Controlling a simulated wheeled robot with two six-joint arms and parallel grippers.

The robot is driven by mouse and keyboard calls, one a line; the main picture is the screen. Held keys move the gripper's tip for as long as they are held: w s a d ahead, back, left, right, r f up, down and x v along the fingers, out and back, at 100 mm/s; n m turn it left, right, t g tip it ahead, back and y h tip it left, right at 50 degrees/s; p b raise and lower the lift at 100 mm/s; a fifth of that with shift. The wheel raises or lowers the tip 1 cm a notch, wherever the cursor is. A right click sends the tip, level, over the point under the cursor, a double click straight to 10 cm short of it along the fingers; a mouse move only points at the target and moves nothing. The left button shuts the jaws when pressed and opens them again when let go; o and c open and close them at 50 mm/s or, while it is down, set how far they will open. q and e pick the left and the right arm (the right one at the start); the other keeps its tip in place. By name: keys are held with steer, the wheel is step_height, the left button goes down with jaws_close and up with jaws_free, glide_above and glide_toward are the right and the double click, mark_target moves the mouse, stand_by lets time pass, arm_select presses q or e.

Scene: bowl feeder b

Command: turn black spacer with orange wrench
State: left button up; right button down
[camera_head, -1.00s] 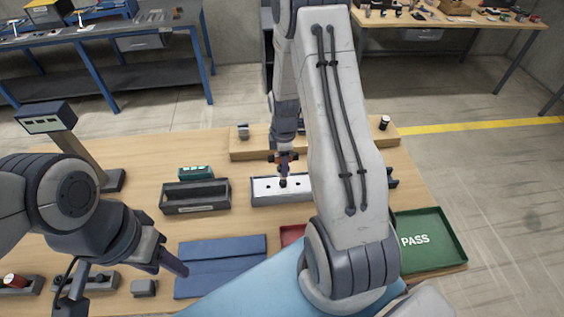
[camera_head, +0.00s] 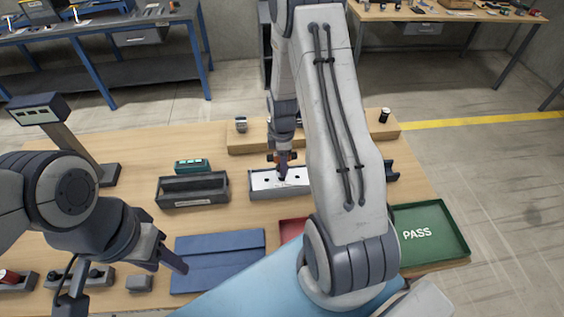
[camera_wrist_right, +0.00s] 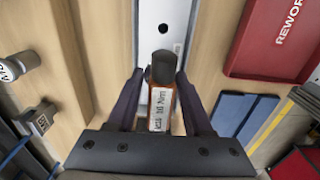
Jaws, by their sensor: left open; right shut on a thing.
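My right gripper (camera_head: 284,160) is shut on the orange wrench (camera_wrist_right: 160,108), which carries a white label in the right wrist view. The wrench points down at a white plate in a grey holder (camera_head: 262,194). A dark round end (camera_wrist_right: 163,66) shows beyond the fingertips; I cannot tell whether it is the wrench's head or the black spacer. In the head view a small black part (camera_head: 282,178) sits at the plate under my right gripper, touching or nearly touching the wrench. My left gripper (camera_head: 128,286) is open and empty at the front left.
An open dark bin (camera_head: 193,201) stands left of the holder. A blue mat (camera_head: 219,275), a red REWORK tray (camera_wrist_right: 281,40) and a green PASS tray (camera_head: 428,262) lie in front. A raised wooden shelf (camera_head: 255,143) runs behind. My right arm hides the table's right middle.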

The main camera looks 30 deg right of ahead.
steer(key=shift+f+b, duration=0.75)
steer(key=shift+f, duration=0.25)
stand_by(0.9)
stand_by(0.4)
steer(key=shift+m, duration=1.1)
steer(key=shift+n, duration=0.6)
